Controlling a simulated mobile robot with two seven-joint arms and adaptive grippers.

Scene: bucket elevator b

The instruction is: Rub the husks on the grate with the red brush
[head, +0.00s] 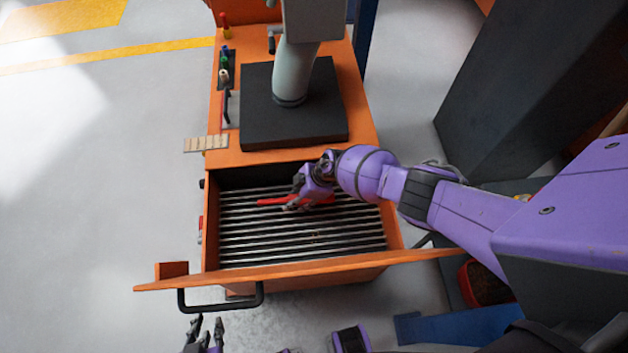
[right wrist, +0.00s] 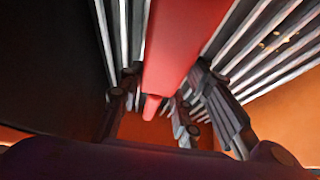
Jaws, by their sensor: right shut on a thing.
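The grate (head: 350,239) of dark parallel bars lies inside the open orange drawer. The red brush (head: 273,201) is over the far part of the grate, lying crosswise. My right gripper (head: 300,197) is shut on it; the red handle (right wrist: 183,55) also runs between the fingers (right wrist: 165,110) in the right wrist view. Whether its bristles touch the bars is hidden. A few small tan specks, likely husks (right wrist: 277,40), lie on the bars in the right wrist view. My left gripper (head: 206,330) is open and empty, low in front of the drawer.
A black handle (head: 222,301) is on the drawer's orange front (head: 300,272). Behind the drawer a grey pipe stands on a black block (head: 320,125). The floor at left is clear.

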